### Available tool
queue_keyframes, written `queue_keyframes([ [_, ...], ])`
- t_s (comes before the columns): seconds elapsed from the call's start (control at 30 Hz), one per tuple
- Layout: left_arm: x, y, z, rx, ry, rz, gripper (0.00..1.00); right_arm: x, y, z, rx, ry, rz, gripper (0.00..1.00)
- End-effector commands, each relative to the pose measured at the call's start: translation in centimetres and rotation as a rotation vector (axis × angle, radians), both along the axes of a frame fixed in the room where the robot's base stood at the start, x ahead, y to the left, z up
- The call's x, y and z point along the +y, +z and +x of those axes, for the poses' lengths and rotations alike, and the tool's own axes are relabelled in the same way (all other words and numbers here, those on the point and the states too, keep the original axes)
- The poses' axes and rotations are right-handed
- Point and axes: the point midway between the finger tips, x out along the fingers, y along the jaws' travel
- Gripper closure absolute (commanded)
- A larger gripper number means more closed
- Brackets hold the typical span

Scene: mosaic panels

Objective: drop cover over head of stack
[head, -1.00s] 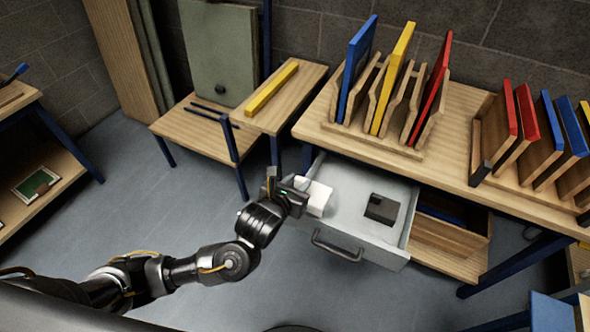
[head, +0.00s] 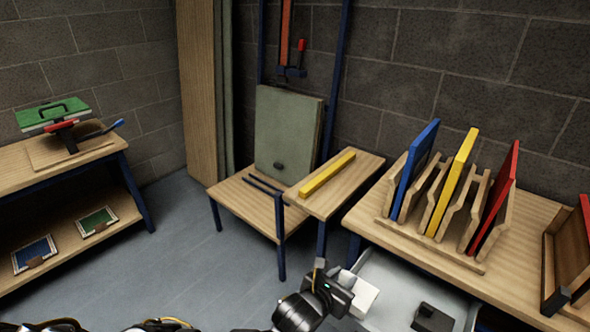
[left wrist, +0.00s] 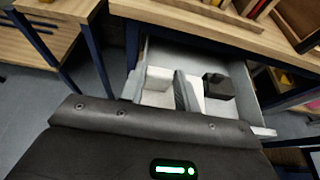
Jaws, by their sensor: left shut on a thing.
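My left gripper (head: 347,290) is low in the head view, over the left side of the open drawer (head: 398,285). It is shut on a white block (head: 363,296). In the left wrist view, the white block (left wrist: 158,80) shows between the two fingers (left wrist: 160,92). A green panel with a dark handle (head: 53,112) sits raised above a wooden board on the left bench, with a red and dark piece under it. I cannot tell whether this is the stack or its cover. My right gripper is not in view.
A dark block (head: 433,319) lies in the drawer, right of my left gripper. Slotted racks with blue, yellow and red panels (head: 455,185) stand on the bench above. A low table (head: 330,195) holds a yellow bar. Floor (head: 190,250) between the benches is clear.

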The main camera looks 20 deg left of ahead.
Motion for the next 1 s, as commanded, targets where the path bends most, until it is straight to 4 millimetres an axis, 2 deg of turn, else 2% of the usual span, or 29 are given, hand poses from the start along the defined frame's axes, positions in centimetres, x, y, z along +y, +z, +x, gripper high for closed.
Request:
queue_keyframes([
  [0.13,0.2,0.8,0.2,-0.001,0.003,-0.001,1.00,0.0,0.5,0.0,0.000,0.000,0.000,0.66],
  [0.27,0.9,3.7,0.9,0.006,0.013,-0.005,1.00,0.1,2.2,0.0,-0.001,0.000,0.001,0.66],
  [0.37,2.0,8.0,1.9,0.012,0.030,-0.008,1.00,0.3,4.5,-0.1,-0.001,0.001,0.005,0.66],
  [0.6,6.4,21.9,4.2,0.029,0.103,-0.012,1.00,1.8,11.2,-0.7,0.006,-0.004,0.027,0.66],
  [0.8,10.5,33.3,4.6,0.025,0.186,-0.007,1.00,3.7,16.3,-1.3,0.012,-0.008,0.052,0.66],
  [0.9,12.2,37.8,4.5,0.018,0.227,-0.004,1.00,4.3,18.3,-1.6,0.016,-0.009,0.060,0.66],
  [1.0,13.7,41.3,4.2,0.011,0.263,-0.002,1.00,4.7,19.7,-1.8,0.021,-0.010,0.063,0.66],
])
